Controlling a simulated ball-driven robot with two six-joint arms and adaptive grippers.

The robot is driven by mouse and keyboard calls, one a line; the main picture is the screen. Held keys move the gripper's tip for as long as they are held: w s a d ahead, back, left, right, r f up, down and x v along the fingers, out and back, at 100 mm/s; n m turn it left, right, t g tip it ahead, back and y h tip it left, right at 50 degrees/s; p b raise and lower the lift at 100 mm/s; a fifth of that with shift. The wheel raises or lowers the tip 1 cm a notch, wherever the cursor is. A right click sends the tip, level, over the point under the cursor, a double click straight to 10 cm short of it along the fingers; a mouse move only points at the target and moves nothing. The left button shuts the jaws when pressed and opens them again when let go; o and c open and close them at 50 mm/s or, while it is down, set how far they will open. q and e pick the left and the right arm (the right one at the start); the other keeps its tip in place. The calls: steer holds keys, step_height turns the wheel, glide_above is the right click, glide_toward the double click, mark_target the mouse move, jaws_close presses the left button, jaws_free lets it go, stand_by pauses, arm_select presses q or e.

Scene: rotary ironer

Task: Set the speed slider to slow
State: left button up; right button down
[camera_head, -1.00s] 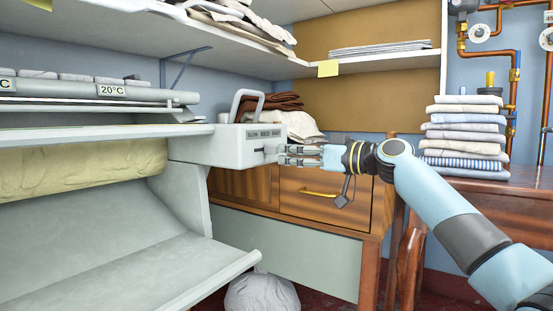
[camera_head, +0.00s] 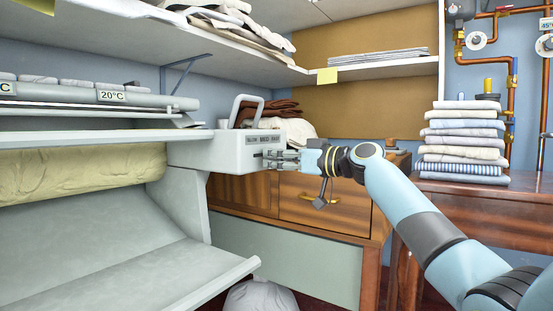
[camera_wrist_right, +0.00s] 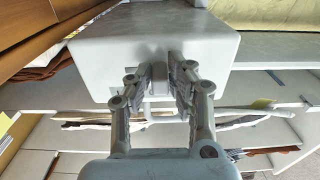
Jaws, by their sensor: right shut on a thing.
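The pale grey control box (camera_head: 232,152) at the end of the ironer carries the labels SLOW, MED and FAST (camera_head: 264,139) on its front. A dark slider slot (camera_head: 258,154) shows below them. My right gripper (camera_head: 272,160) is at this front, below the MED and FAST labels. In the right wrist view the box (camera_wrist_right: 105,50) fills the top middle, and the two fingers (camera_wrist_right: 160,76) stand either side of the small grey slider knob (camera_wrist_right: 159,72), closed on it. The fingers hide most of the knob in the head view, so its exact setting is unclear. My left gripper is out of view.
A handle (camera_head: 246,98) rises from the box, beside brown and white cloths (camera_head: 288,128). The ironer's padded roller (camera_head: 80,172) and sloping tray (camera_head: 110,255) lie left. A wooden drawer cabinet (camera_head: 240,190) stands behind. Folded linen (camera_head: 464,140) is stacked at right.

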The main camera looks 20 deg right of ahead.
mark_target(256, 158)
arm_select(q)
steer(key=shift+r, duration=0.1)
arm_select(e)
steer(key=shift+a, duration=0.1)
steer(key=shift+s+a+r+p, duration=0.15)
steer(key=shift+s+a+p, duration=0.5)
steer(key=shift+s+a, duration=0.4)
steer(key=shift+a, duration=0.15)
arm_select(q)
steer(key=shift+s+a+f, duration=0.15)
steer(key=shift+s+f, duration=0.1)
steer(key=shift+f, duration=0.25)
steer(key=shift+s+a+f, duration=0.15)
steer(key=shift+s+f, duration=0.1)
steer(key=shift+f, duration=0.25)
arm_select(e)
steer(key=shift+f, duration=0.25)
steer(key=c, duration=1.2)
jaws_free()
steer(key=shift+a, duration=0.1)
steer(key=shift+c, duration=0.2)
steer(key=shift+s+d, duration=0.25)
steer(key=shift+d, duration=0.05)
steer(key=v, duration=1.1)
steer(key=shift+s, duration=0.15)
